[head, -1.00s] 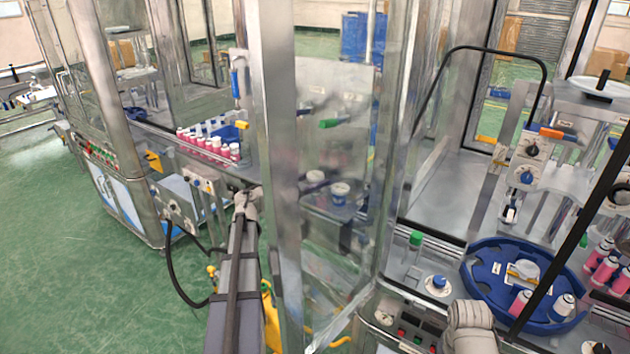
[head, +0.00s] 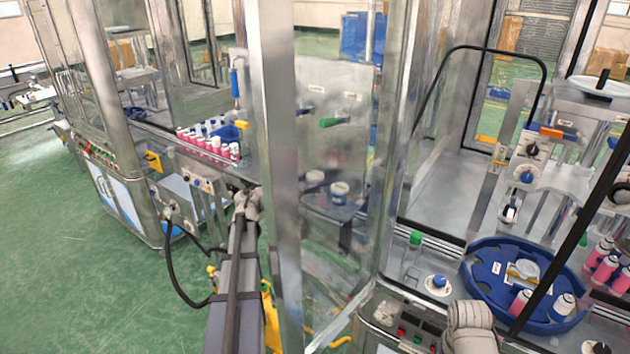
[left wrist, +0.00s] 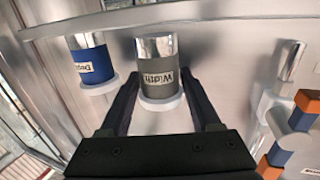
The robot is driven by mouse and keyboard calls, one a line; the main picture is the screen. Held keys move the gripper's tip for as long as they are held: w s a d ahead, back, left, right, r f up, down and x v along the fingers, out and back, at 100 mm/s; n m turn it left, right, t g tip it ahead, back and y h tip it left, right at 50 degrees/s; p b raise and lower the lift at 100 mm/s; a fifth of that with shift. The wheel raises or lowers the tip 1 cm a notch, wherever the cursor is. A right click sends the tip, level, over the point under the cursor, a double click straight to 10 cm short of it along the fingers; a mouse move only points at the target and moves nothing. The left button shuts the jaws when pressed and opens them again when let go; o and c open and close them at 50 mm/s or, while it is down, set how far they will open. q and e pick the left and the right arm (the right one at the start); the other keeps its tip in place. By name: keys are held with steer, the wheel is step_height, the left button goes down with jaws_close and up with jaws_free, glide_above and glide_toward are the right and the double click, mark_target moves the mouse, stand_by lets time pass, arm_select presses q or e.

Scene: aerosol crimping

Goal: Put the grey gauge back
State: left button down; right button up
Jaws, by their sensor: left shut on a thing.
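The grey gauge (left wrist: 160,78), a cylinder with an upside-down "Width" label, a chrome end and a pale flange, is between the fingers of my left gripper (left wrist: 158,97) in the left wrist view. The gripper is shut on it. Its chrome end points to the metal surface behind; I cannot tell whether it touches. A blue gauge (left wrist: 90,62) of the same form stands beside it, apart from the fingers. In the head view the blue gauge (head: 340,190) shows through the clear panel, with a pale cap (head: 315,178) left of it; the left fingers are hard to make out.
A metal post (head: 272,180) and the clear panel (head: 340,90) stand close to my left arm. Orange and blue blocks (left wrist: 295,120) sit right of the gripper. A blue round tray (head: 485,285) with pink cans is at the right, and a can row (head: 208,143) at the left.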

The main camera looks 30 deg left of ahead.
arm_select(q)
steer(key=shift+f+b, duration=0.5)
jaws_free()
steer(key=shift+s, duration=0.1)
steer(key=v, duration=0.7)
steer(key=shift+s+a, duration=0.15)
steer(key=shift+s, duration=0.15)
stand_by(0.7)
